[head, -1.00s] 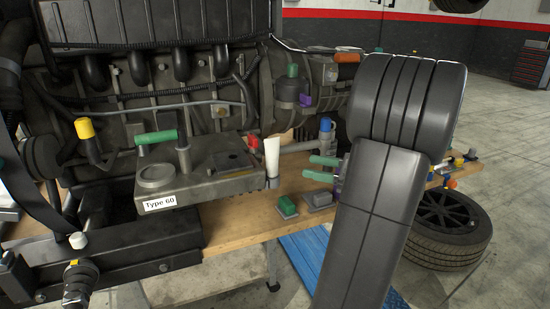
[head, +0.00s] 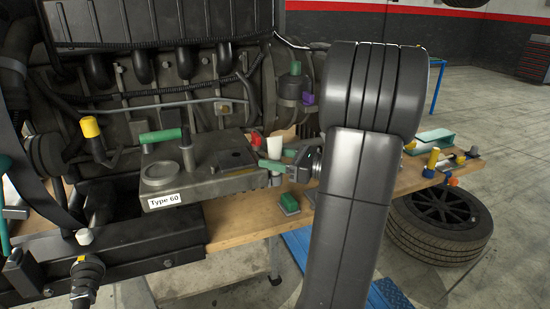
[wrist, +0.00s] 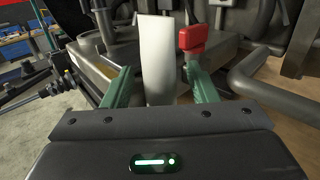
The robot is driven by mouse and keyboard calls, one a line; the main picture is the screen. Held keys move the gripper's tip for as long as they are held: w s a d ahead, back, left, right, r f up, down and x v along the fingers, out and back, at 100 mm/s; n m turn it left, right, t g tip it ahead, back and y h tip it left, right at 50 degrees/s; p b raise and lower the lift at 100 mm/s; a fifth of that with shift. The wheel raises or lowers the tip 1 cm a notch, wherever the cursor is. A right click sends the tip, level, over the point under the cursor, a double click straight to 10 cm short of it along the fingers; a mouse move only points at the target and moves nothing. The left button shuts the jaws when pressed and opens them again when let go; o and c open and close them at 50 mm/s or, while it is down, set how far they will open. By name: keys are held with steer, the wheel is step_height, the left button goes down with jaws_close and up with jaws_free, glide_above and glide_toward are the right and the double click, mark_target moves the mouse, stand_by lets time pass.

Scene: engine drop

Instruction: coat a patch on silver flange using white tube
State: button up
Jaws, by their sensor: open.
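The white tube (head: 274,147) stands upright at the right end of the grey metal block. In the wrist view the white tube (wrist: 157,62) rises between the two green fingers of my gripper (wrist: 160,72), with a gap on each side. In the head view my gripper (head: 273,165) is at the tube, its fingers hiding the lower part. My gripper is open. A round raised metal ring (head: 160,173) sits on the block labelled "Type 60"; I cannot tell whether it is the silver flange.
A red-capped part (wrist: 190,38) stands close by the right finger. A grey pipe (wrist: 262,75) runs at the right. A green block (head: 289,204) lies on the wooden bench (head: 240,224). The engine (head: 130,85) fills the back left.

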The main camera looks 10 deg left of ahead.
steer(key=c, duration=1.1)
step_height(320, 180, up, 10)
steer(key=o, duration=0.4)
steer(key=shift+c, duration=0.2)
steer(key=c, duration=0.4)
